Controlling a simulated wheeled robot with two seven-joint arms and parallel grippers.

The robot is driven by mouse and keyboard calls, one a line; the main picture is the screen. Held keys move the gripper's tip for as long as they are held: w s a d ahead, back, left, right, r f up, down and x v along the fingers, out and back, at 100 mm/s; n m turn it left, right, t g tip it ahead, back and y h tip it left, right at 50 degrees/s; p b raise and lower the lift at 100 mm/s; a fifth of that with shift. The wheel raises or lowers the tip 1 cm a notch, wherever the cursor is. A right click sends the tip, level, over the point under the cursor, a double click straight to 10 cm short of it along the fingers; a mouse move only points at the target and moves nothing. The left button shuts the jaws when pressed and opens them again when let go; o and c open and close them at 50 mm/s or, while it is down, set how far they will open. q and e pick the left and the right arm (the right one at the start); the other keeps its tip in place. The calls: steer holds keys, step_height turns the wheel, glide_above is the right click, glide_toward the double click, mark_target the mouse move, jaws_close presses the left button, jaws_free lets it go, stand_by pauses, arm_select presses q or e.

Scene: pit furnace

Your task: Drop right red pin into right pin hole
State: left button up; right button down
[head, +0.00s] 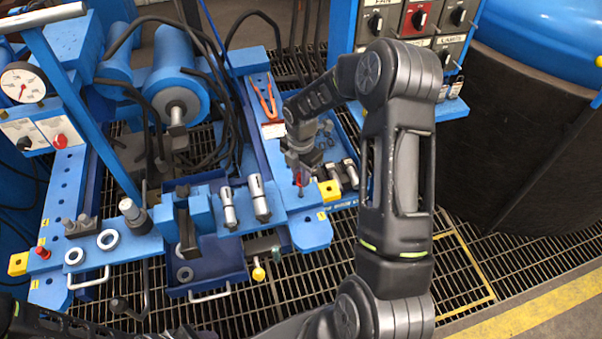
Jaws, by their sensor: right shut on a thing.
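My right gripper (299,173) points down over the right end of the blue bench plate and is shut on the right red pin (300,191). Only a small part of the pin shows below the fingers, and it looks upright. The pin is close above or at the plate, beside a yellow block (329,191). The right pin hole cannot be made out under the pin and gripper, so I cannot tell whether the tip is inside it. Another red pin (42,252) stands at the left end of the bench. My left arm crosses the bottom left, its gripper not visible.
Red-handled pliers (265,100) lie on the blue rail left of my right gripper. Metal cylinders (259,197) and a blue tray (216,264) are nearby. A switch panel (415,20) and large dark drum (510,130) stand right. Grated floor lies below.

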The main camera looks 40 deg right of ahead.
mark_target(301, 194)
steer(key=shift+f+b, duration=1.6)
steer(key=shift+f, duration=0.95)
steer(key=c, duration=1.2)
jaws_free()
step_height(301, 194, up, 8)
steer(key=shift+f, duration=0.1)
